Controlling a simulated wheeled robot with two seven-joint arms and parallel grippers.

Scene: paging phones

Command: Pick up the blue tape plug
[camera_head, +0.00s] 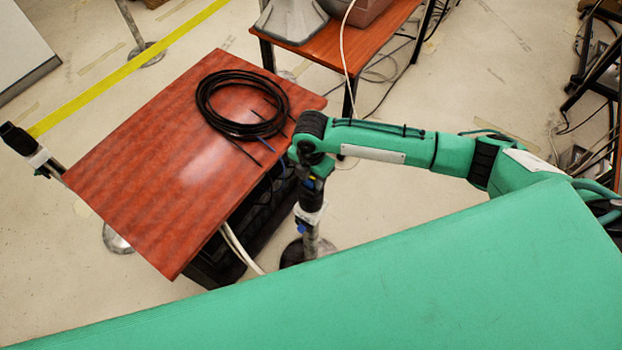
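A coil of black cable (203,98) lies on the reddish-brown wooden table. Several short straight ends stick out at its lower right. One of these ends looks bluish and seems to be the blue tape plug (266,145); it lies near the table's right edge. My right gripper (309,236) hangs down beyond that edge, to the right of and below the plug in the picture, apart from it. Its fingers are small and dark, so their opening is unclear. My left gripper (54,170) is at the far left, by the table's left corner; its finger opening is too small to tell.
The wooden table (150,185) is bare apart from the cable. A dark crate (262,215) and white cables show beneath its right side. A second table (325,45) with grey devices stands behind. Metal post bases (117,240) stand on the floor. A yellow line (125,70) crosses the floor.

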